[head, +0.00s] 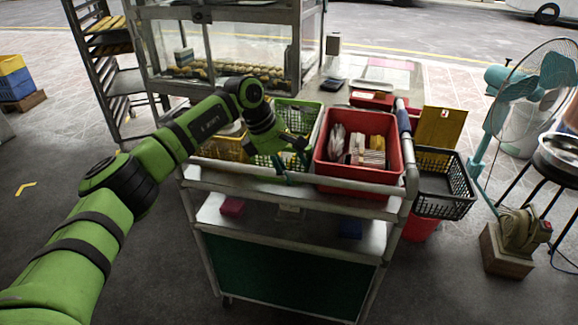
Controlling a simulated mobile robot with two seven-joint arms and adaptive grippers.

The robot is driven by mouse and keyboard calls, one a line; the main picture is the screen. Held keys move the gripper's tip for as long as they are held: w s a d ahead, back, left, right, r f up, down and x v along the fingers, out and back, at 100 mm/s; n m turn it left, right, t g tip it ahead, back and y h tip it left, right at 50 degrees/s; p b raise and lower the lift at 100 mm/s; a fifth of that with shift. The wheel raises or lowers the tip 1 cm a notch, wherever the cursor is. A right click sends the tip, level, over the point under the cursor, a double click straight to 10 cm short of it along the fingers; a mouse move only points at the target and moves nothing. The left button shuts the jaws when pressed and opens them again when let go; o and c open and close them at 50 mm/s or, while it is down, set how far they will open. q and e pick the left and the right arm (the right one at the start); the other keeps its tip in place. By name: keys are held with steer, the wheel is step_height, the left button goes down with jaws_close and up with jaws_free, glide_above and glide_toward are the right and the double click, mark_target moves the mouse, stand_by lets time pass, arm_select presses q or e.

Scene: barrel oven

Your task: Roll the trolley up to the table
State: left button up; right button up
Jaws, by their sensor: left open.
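The trolley (290,276) stands in the middle of the head view. It is a metal cart with a top shelf, a lower shelf and a dark green front panel. My left gripper (292,168) is open at the near top edge of the trolley, by its rail and the green basket. I cannot tell whether it touches the rail. A grey-topped table (405,76) stands behind the trolley, with papers and small devices on it. The trolley's far side and the gap to the table are hidden by baskets. My right gripper is out of view.
The trolley carries a green basket (305,113) and a red crate (324,170) of packets. A black basket (444,205) hangs at its right. A glass case (240,45) and rack (118,82) stand behind left. A fan (480,165) stands right.

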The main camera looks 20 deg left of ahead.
arm_select(q)
steer(key=shift+s+r, duration=0.1)
steer(key=v, duration=1.2)
